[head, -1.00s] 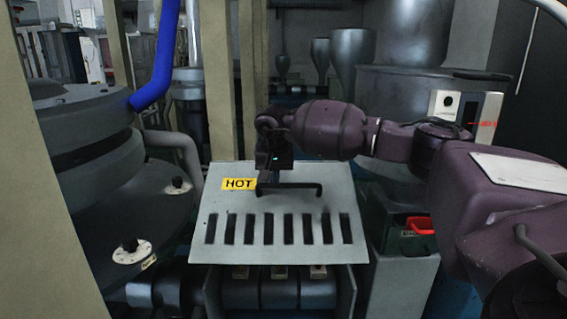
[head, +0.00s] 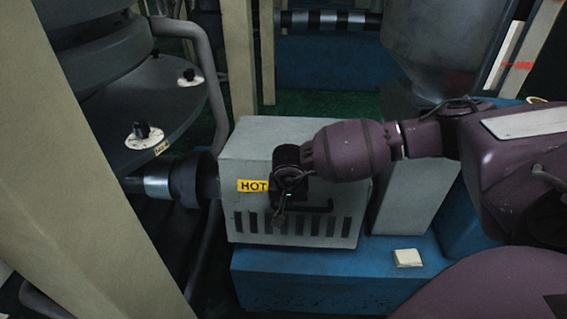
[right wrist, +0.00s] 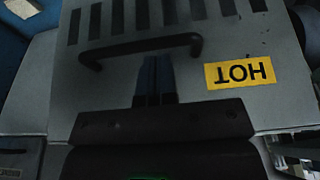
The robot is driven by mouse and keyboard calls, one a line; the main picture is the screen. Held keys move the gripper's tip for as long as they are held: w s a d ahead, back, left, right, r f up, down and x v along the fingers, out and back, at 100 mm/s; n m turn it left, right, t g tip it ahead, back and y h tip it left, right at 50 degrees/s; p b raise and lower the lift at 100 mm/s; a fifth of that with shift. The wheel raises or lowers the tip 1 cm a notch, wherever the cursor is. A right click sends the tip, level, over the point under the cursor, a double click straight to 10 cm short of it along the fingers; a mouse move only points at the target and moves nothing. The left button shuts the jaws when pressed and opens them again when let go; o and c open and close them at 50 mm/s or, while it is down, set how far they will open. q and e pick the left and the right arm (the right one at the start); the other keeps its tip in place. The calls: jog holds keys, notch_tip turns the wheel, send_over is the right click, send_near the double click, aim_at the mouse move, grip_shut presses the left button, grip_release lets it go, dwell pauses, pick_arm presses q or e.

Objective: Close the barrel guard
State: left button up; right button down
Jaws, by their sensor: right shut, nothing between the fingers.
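The barrel guard (head: 330,162) is a grey metal box cover with a row of dark slots, a yellow HOT label (head: 253,186) and a black bar handle (head: 316,208). Its slotted front face hangs down near upright, with its lower edge by the blue base, and it hides the barrel behind it. My right gripper (head: 281,214) is in front of this face, beside the label. In the right wrist view its closed, empty fingers (right wrist: 157,64) point at the panel, close to the handle (right wrist: 140,48); I cannot tell whether they touch. My left gripper is out of view.
A blue machine base (head: 300,280) runs below the guard, with a small pale block (head: 407,258) on it. A grey column (head: 412,190) stands right of the guard.

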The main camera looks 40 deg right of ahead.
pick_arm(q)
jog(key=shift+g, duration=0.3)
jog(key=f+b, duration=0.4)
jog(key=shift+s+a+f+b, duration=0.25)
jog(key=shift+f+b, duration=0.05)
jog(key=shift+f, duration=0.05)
pick_arm(e)
jog(key=s+a+x, duration=0.1)
jog(key=x, duration=1.3)
jog(key=shift+f, duration=0.5)
jog(key=shift+s, duration=0.1)
pick_arm(q)
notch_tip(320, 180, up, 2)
jog(key=p, duration=0.3)
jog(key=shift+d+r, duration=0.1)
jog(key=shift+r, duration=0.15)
pick_arm(e)
jog(key=v, duration=1.1)
jog(key=shift+s+f, duration=0.15)
